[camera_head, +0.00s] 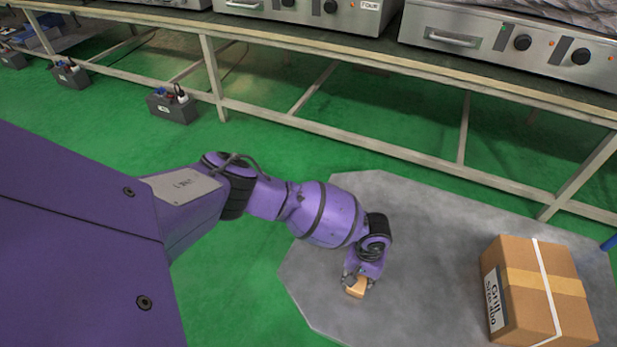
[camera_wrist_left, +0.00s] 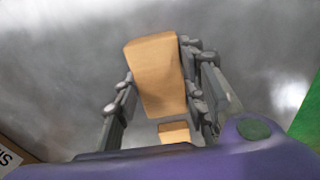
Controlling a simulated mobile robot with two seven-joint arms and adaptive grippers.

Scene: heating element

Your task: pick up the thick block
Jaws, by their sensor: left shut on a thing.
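The thick block (camera_head: 355,289) is a light orange-brown block at the end of my left arm in the head view, over the grey floor plate (camera_head: 420,235). In the left wrist view the block (camera_wrist_left: 157,75) stands between the two fingers of my left gripper (camera_wrist_left: 160,95), which is shut on it. A smaller piece of the same colour (camera_wrist_left: 174,132) shows just below it; I cannot tell whether it is part of the same block. Whether the block touches the plate is unclear. My right gripper is not in view.
A cardboard box (camera_head: 562,310) stands on the plate at the right. A long bench (camera_head: 330,45) with metal grills (camera_head: 510,30) runs along the back. Dark battery-like boxes (camera_head: 172,106) sit on the green floor at the left. The plate around the gripper is clear.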

